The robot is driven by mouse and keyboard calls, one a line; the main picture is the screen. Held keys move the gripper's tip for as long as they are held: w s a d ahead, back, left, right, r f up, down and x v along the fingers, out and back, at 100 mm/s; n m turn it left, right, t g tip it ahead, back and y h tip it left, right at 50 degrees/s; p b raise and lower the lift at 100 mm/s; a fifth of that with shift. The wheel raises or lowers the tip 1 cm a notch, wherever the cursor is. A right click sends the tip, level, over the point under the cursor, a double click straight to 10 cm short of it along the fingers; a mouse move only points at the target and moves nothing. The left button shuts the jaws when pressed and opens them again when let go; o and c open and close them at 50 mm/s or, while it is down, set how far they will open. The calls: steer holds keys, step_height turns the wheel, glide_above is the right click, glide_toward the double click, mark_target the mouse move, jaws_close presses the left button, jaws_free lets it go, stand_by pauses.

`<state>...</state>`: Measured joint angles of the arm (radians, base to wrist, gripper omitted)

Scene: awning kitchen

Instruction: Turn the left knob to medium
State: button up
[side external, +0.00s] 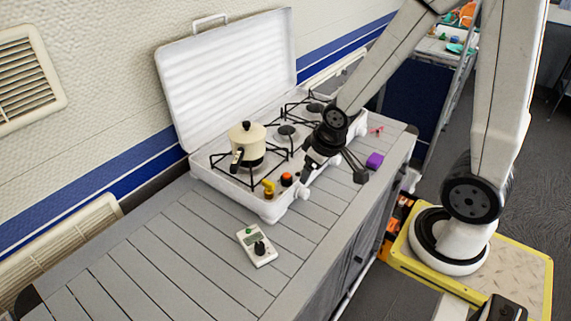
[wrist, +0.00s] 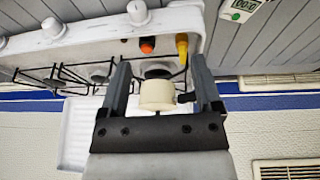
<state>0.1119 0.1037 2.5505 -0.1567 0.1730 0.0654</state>
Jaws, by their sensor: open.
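A white gas stove (side external: 262,207) with its lid (side external: 228,70) raised stands on the counter. Its left knob (side external: 302,193) is white and sits on the front face, near the left corner. In the wrist view, which looks upside down, this knob (wrist: 138,12) is at the top, with another white knob (wrist: 52,27) to its left. The knob's setting is too small to read. My gripper (side external: 334,176) is open and empty over the stove's front edge, right of the left knob and apart from it. Its fingers also show in the wrist view (wrist: 160,68).
A cream pot (side external: 247,138) sits on a burner. An orange-topped item (side external: 287,179) and a yellow item (side external: 269,187) stand at the stove's front left corner. The counter's left part is clear.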

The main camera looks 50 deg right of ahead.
steer(key=shift+s+a+r+g, duration=0.15)
steer(key=shift+s+a+r, duration=0.1)
steer(key=shift+a, duration=0.25)
steer(key=shift+s+a+r+g, duration=0.1)
steer(key=shift+s+a+r, duration=0.15)
steer(key=shift+a, duration=0.25)
steer(key=shift+s+a+r+g, duration=0.15)
steer(key=shift+s+a+r, duration=0.1)
steer(key=shift+a, duration=0.25)
steer(key=shift+s+a+r+y, duration=0.2)
steer(key=shift+a+y, duration=0.1)
steer(key=shift+a, duration=0.1)
